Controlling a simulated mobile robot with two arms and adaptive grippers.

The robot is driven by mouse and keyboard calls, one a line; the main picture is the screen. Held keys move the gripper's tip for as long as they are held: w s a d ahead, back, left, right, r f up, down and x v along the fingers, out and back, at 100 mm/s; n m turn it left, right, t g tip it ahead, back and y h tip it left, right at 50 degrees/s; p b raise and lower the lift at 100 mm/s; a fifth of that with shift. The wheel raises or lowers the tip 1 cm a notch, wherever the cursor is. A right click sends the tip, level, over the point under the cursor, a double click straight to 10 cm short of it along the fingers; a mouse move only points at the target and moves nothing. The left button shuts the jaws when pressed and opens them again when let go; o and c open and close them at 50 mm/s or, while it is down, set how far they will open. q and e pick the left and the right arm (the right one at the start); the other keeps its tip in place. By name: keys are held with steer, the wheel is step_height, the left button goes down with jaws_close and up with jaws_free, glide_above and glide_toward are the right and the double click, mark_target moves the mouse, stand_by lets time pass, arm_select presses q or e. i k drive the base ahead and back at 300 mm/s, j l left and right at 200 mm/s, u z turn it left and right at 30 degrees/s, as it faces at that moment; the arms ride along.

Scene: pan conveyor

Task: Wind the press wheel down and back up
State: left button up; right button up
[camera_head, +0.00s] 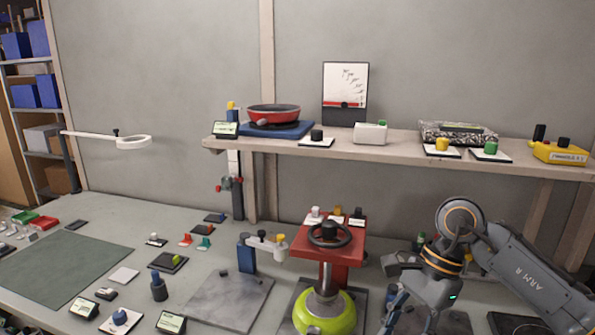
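The press has a red top plate (303,246) with a black spoked handwheel (330,235) lying flat above it. My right arm comes in from the right and bends down to the right of the press. The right gripper (396,308) is low beside the press, apart from the wheel; its fingers are dark and partly hidden, so I cannot tell whether it is open. Nothing touches the wheel. My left gripper is out of view.
A wooden shelf (400,148) behind the press holds a red pan (273,114), a gauge board (345,85) and several knobbed boxes. A post with a swing arm (266,244) stands just left of the press. Small fixtures crowd the bench; the green mat (62,262) is clear.

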mark_target(329, 227)
steer(key=k, duration=1.05)
